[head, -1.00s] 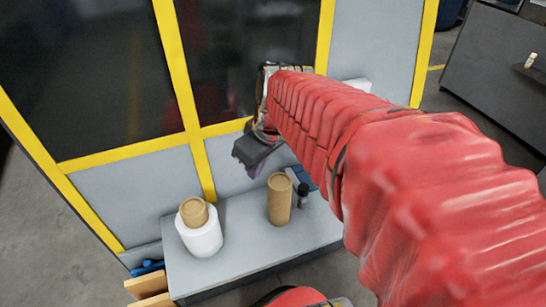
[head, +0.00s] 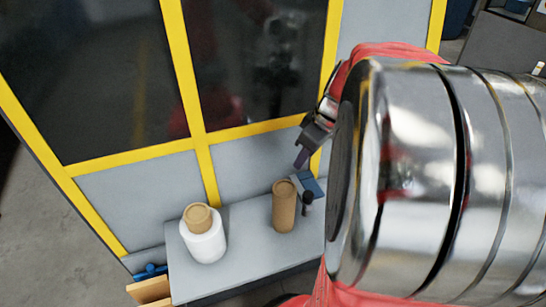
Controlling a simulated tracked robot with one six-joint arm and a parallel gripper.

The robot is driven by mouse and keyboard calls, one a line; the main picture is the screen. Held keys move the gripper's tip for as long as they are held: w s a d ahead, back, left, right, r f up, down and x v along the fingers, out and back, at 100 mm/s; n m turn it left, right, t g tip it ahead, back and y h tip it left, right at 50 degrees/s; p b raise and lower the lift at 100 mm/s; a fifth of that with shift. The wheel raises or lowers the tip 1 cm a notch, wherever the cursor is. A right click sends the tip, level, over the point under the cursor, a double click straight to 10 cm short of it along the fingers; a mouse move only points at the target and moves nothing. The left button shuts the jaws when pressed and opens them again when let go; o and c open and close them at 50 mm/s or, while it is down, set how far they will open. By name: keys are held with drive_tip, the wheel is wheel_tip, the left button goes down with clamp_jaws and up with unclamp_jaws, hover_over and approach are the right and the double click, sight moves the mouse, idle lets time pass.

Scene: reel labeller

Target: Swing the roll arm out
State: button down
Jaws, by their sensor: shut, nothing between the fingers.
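My gripper (head: 302,158) shows small beyond my large metal arm link, in front of the grey panel at the right of the machine. Its dark fingers point down and it is shut and empty. It hangs above the shelf, apart from the items on it. I cannot make out the roll arm for certain; my arm hides the right part of the machine. A blue part (head: 308,183) and a small black-topped piece (head: 307,198) stand just below the gripper. A brown cardboard tube (head: 284,208) stands upright beside them.
The grey shelf (head: 225,272) also holds a white roll (head: 205,240) with a brown core (head: 198,217) on top. Yellow frame bars (head: 182,80) edge dark windows (head: 85,75) behind. A wooden box (head: 150,290) and a blue item (head: 150,271) are at the lower left.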

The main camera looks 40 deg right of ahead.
drive_tip(key=x, duration=1)
drive_tip(key=s, duration=0.2)
drive_tip(key=s+d, duration=0.1)
drive_tip(key=shift+s+d, duration=0.1)
drive_tip(key=shift+s, duration=0.3)
